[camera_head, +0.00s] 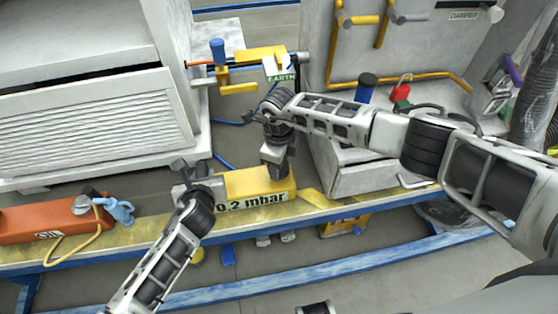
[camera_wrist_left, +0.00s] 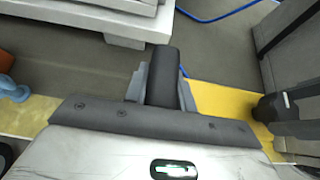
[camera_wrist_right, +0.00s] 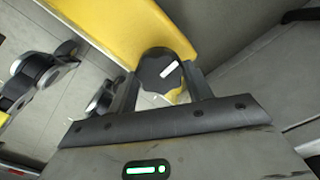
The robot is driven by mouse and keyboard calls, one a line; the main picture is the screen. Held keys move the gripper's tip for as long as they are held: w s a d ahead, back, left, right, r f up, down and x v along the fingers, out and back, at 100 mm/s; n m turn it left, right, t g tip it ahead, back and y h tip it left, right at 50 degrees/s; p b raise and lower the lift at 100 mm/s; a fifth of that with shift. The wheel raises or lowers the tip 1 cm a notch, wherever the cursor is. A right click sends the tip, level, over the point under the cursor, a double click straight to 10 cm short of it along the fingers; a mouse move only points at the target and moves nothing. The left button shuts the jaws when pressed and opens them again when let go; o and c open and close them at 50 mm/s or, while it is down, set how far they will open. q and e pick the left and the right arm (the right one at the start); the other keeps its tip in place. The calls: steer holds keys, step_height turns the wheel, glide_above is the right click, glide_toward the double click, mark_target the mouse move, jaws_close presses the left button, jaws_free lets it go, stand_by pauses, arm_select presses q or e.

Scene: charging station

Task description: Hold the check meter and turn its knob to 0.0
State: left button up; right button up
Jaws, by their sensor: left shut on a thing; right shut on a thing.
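The check meter (camera_head: 257,184) is a yellow box on the bench, with a front label reading 0.2 mbar. My left gripper (camera_head: 193,178) is at its left end. In the left wrist view its fingers are shut on a dark upright grip (camera_wrist_left: 162,78), which appears to belong to the meter. My right gripper (camera_head: 277,160) points down at the meter's right part. In the right wrist view its fingers are around the black knob (camera_wrist_right: 160,70) with a white mark, on the yellow body. My right gripper hides the knob in the head view.
A yellow fitting with an EARTH label (camera_head: 282,77) is behind.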

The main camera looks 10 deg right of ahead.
steer(key=n, duration=1.1)
stand_by(0.3)
steer(key=shift+n, duration=0.3)
steer(key=o, duration=1)
step_height(320, 180, up, 12)
steer(key=shift+r, duration=0.1)
